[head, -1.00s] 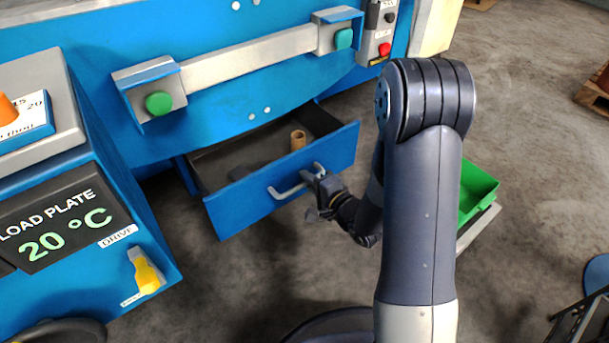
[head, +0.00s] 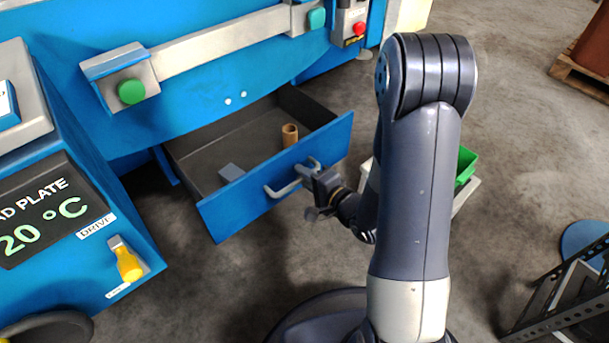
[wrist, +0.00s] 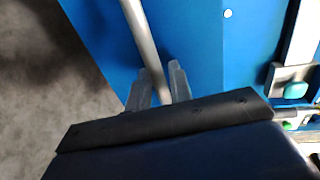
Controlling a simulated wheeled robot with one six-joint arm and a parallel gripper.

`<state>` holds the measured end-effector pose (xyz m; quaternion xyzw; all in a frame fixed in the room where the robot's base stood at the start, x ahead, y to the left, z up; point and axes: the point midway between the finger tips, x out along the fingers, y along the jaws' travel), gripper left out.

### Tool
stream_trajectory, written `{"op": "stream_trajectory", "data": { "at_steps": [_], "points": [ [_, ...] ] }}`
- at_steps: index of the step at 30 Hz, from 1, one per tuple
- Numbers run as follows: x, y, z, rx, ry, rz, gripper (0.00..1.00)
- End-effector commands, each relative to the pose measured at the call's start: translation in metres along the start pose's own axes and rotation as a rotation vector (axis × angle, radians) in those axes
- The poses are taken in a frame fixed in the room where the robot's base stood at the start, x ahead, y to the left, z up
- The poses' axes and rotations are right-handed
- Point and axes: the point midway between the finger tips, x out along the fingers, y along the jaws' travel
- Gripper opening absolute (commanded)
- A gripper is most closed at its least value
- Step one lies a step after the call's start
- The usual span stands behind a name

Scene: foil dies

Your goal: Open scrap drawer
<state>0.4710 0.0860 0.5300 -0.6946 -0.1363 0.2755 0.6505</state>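The blue scrap drawer (head: 285,187) stands well out from under the blue machine, its dark interior showing. Its grey bar handle (head: 283,188) is on the front panel. My gripper (head: 311,172) is at the right part of the handle. In the wrist view, the fingers of my gripper (wrist: 158,88) lie on either side of the handle bar (wrist: 145,42) and look closed on it. The blue drawer front (wrist: 192,45) fills the middle of that view.
A brown tube (head: 290,135) and a grey block (head: 231,172) lie in the drawer. A control console (head: 75,215) stands at left. A green bin (head: 466,165) is behind my arm, and a dark rack (head: 565,300) at lower right. Floor before the drawer is clear.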

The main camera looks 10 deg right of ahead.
Motion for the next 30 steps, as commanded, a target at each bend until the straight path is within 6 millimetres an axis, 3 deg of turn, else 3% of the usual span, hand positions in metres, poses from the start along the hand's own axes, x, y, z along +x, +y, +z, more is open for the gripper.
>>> {"op": "stream_trajectory", "data": {
  "at_steps": [3,14,30],
  "points": [
    [0.0,0.0,0.0,0.0,0.0,0.0,0.3],
    [-0.008,-0.001,-0.001,0.001,0.003,0.002,0.3],
    [-0.086,-0.001,-0.001,0.003,0.005,0.0,0.3]
  ]
}}
